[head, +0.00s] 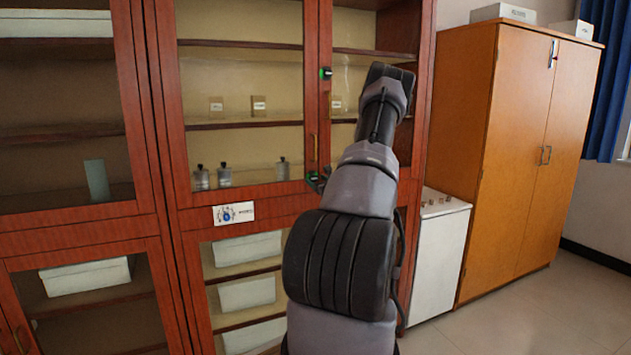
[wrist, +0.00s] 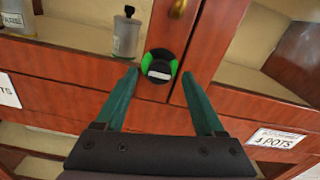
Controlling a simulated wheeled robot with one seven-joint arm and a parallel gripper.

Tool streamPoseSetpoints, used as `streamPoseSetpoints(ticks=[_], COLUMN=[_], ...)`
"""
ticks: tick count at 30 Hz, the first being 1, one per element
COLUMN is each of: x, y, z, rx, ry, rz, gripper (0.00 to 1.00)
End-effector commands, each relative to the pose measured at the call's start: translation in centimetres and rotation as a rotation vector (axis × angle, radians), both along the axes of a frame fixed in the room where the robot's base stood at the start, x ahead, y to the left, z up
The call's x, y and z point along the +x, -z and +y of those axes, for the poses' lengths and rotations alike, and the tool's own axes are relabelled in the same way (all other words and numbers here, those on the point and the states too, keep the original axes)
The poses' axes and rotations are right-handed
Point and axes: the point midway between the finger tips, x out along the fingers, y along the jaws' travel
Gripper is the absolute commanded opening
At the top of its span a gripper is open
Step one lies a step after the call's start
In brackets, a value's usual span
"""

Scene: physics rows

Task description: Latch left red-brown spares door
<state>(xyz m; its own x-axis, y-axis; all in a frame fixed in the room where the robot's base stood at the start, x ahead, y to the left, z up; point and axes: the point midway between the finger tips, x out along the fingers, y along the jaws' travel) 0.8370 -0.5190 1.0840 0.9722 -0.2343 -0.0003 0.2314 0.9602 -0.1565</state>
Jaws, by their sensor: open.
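The left red-brown spares door (head: 311,100) has a glass pane and looks closed against its frame. A black latch knob with green sides (wrist: 159,66) sits at its lower right corner, below a brass handle (wrist: 178,8). A pale bar lies roughly level across the knob. My gripper (wrist: 159,75) is open, its two teal fingers on either side of the knob; I cannot tell whether they touch it. In the head view my arm mostly hides the gripper. Another green and black latch (head: 325,73) sits higher on the door edge.
Small bottles (head: 224,174) stand on the shelf behind the glass. The right door (wrist: 248,85) adjoins the latch side. A white label reading "4 POTS" (wrist: 276,139) is below. A white cabinet (head: 438,255) and an orange wooden cupboard (head: 520,150) stand at right; floor there is clear.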

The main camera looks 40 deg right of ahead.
Motion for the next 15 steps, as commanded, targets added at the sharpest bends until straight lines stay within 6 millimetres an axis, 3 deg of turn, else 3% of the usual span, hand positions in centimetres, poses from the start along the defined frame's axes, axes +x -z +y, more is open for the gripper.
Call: streamPoseSetpoints(ticks=[6,14,15], x=[1.52,1.58,1.58], y=[-0.06,-0.04,-0.04], z=[-0.37,-0.36,-0.36], rx=[0.0,0.0,0.0], ry=[0.0,0.0,0.0], rz=[-0.001,0.0,0.0], gripper=[0.71,0.71,0.55])
